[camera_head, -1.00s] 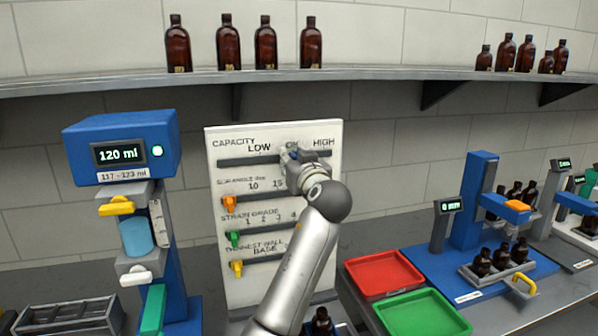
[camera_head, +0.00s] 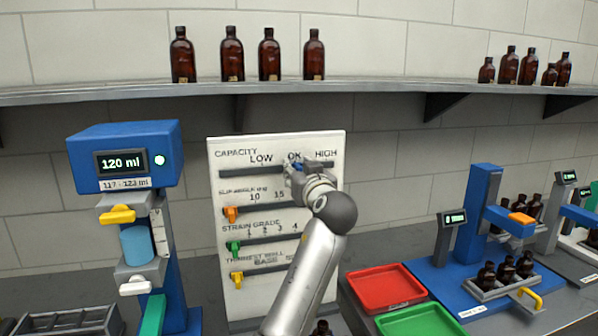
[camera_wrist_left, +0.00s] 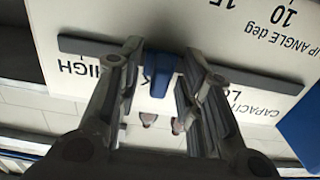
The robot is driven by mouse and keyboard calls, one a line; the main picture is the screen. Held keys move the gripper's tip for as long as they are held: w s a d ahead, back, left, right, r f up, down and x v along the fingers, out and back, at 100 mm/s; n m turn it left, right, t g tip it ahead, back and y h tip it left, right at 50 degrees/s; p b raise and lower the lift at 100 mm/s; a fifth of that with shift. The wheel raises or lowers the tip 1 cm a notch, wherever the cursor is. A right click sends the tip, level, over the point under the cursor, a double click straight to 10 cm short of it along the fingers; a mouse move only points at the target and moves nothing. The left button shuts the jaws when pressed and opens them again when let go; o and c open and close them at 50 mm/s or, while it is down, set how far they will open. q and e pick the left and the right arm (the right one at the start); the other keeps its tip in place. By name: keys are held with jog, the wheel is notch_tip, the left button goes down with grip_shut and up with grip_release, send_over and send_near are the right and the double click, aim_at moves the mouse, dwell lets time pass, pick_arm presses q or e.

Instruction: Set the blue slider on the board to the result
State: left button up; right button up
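The white board (camera_head: 222,187) stands upright against the wall with several labelled slider tracks. The blue slider (camera_wrist_left: 158,75) is on the top CAPACITY track, between LOW and HIGH, close to the OK label. My left gripper (camera_head: 296,166) is in front of that track and partly hides the slider. In the left wrist view its fingers (camera_wrist_left: 165,62) are apart on either side of the slider, with a gap visible on at least one side. The blue measuring station (camera_head: 152,184) at the left reads 120 ml, above a label 117–123 ml. My right gripper is not in view.
Orange (camera_head: 231,214), green (camera_head: 234,247) and yellow (camera_head: 237,280) sliders sit at the left of the lower tracks. Red (camera_head: 385,289) and green (camera_head: 420,322) trays lie at the right, beside another blue station (camera_head: 481,215). Amber bottles line the shelf (camera_head: 380,90) above.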

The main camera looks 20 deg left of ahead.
pick_arm(q)
jog(key=v, duration=0.7)
jog(key=shift+d, duration=0.15)
jog(key=shift+s+f, duration=0.1)
